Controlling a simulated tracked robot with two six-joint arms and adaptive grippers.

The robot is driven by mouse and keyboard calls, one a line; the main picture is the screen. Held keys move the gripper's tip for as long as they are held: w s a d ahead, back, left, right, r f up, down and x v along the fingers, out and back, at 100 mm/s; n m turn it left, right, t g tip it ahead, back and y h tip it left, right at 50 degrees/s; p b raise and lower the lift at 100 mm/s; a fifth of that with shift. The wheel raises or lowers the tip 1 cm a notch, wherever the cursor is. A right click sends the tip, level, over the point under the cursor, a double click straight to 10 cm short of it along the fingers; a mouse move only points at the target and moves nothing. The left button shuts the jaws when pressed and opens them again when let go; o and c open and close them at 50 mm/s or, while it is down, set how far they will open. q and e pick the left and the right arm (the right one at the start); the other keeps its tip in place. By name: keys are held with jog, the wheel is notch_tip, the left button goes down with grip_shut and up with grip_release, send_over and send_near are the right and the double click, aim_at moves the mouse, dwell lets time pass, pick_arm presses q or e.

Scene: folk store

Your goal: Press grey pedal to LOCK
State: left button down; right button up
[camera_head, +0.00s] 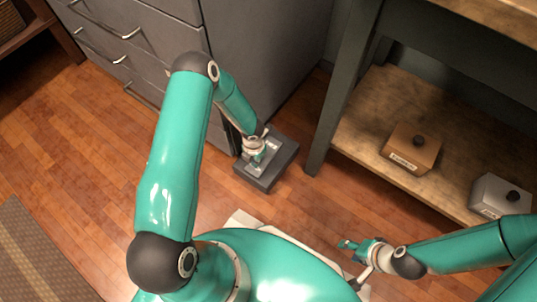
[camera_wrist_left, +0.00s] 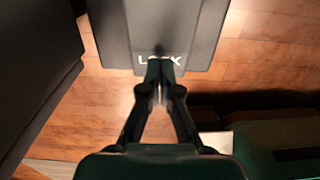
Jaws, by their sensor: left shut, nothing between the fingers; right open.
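The grey pedal (camera_head: 283,157) is a dark box on the wooden floor, beside the grey cabinet and left of the shelf unit. In the left wrist view the grey pedal (camera_wrist_left: 165,25) fills the top middle, with white LOCK lettering at its near edge. My left gripper (camera_head: 257,155) points down over the pedal and hides part of its top. In the left wrist view its shut, empty fingers (camera_wrist_left: 159,88) overlap the middle of the lettering. I cannot tell whether the fingertips touch the pedal. My right gripper (camera_head: 346,245) is open and empty, away from the pedal at lower right.
A grey drawer cabinet (camera_head: 262,50) stands close behind and left of the pedal. A shelf unit (camera_head: 350,128) stands to the right. Its lower board holds an orange-brown box (camera_head: 408,155) and a grey box (camera_head: 492,195), each with a black knob. Floor (camera_head: 95,160) is clear at left.

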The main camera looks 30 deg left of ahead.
pick_arm(q)
notch_tip(320, 180, up, 8)
jog(key=p, duration=0.6)
jog(key=shift+w+d, duration=0.1)
